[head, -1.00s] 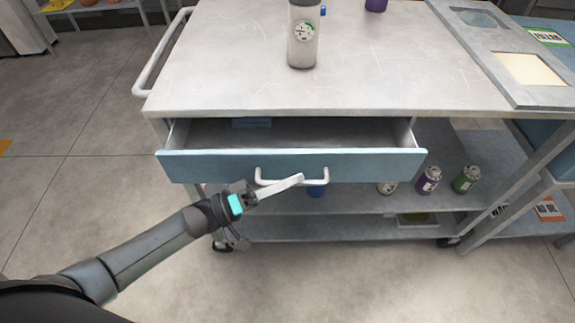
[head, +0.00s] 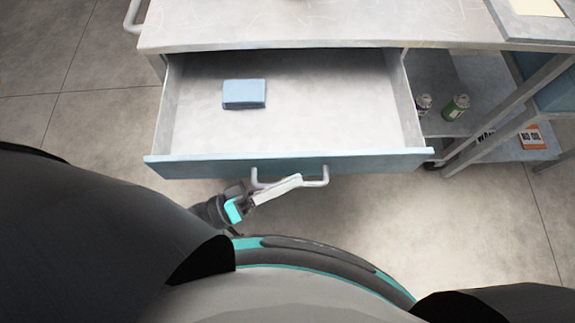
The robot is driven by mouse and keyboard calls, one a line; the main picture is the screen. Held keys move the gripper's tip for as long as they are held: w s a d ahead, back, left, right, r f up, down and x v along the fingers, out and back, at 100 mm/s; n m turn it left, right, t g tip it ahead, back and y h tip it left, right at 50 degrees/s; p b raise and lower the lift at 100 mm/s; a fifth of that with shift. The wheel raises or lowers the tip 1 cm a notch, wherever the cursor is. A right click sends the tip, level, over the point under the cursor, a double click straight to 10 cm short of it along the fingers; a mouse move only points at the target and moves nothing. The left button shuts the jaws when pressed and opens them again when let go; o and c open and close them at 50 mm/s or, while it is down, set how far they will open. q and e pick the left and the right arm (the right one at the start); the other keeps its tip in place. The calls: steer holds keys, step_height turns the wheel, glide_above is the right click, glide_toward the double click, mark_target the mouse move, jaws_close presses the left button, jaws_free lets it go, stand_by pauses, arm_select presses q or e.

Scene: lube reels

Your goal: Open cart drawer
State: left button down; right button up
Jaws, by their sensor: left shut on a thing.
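The cart drawer (head: 190,168) has a blue front and is pulled well out from under the grey cart top (head: 330,22). Its light inside floor shows. A white bar handle (head: 316,183) is on the middle of its front. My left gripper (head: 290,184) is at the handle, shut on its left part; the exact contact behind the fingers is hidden. My right gripper is not in the picture.
A purple can (head: 423,105) and a green can (head: 456,107) stand on the lower shelf at right. Another bench with a post (head: 500,128) stands right of the cart. Bare floor (head: 480,220) lies at the right front.

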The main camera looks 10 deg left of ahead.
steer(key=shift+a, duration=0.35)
arm_select(q)
steer(key=c, duration=0.9)
jaws_free()
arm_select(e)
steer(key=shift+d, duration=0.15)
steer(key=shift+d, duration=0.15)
arm_select(q)
steer(key=b+v, duration=0.2)
steer(key=v, duration=1.3)
steer(key=shift+a, duration=0.2)
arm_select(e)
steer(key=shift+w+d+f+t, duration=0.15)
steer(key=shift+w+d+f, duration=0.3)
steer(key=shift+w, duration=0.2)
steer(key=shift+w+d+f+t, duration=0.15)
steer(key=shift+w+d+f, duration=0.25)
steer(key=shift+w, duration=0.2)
